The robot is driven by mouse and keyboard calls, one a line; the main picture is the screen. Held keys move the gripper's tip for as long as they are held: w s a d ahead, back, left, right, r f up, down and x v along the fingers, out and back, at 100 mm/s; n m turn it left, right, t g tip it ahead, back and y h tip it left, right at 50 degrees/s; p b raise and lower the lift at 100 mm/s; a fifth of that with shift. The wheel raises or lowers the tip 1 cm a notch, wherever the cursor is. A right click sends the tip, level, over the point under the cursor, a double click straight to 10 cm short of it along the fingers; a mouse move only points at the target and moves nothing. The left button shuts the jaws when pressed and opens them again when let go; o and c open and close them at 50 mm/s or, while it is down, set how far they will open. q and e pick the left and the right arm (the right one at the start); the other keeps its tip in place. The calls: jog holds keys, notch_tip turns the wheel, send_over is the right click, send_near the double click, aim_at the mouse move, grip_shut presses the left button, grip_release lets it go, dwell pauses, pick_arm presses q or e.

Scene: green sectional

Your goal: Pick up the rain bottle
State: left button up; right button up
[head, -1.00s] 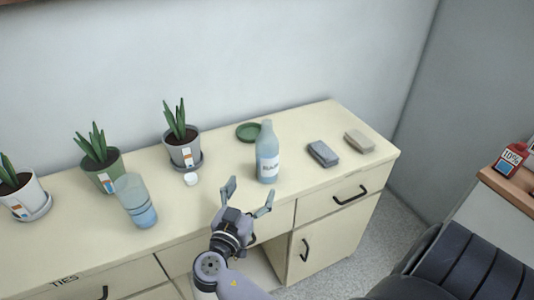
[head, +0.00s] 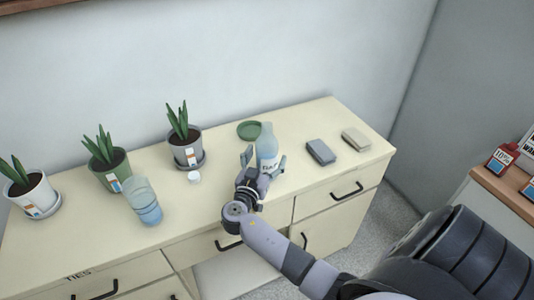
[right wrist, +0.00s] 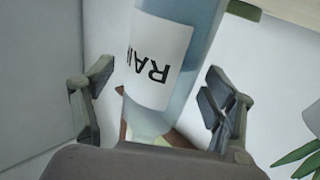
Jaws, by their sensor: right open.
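The rain bottle (head: 267,143) is pale blue with a white label and stands upright on the cream cabinet top. In the right wrist view the bottle (right wrist: 165,60) shows its "RAIN" label, partly cut off, between the fingers. My right gripper (head: 264,160) is open, with one finger on each side of the bottle. In the right wrist view the gripper (right wrist: 152,100) shows gaps between both fingers and the bottle. The bottle's lower part is partly hidden by the gripper in the head view. My left gripper is not in view.
Left of the bottle are a clear blue-tinted cup (head: 144,203), a small white item (head: 194,177) and potted plants, nearest the grey pot (head: 186,152). A dark grey block (head: 321,152) and beige block (head: 356,139) lie right.

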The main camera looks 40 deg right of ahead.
jog(key=shift+a, duration=0.1)
jog(key=c, duration=1.4)
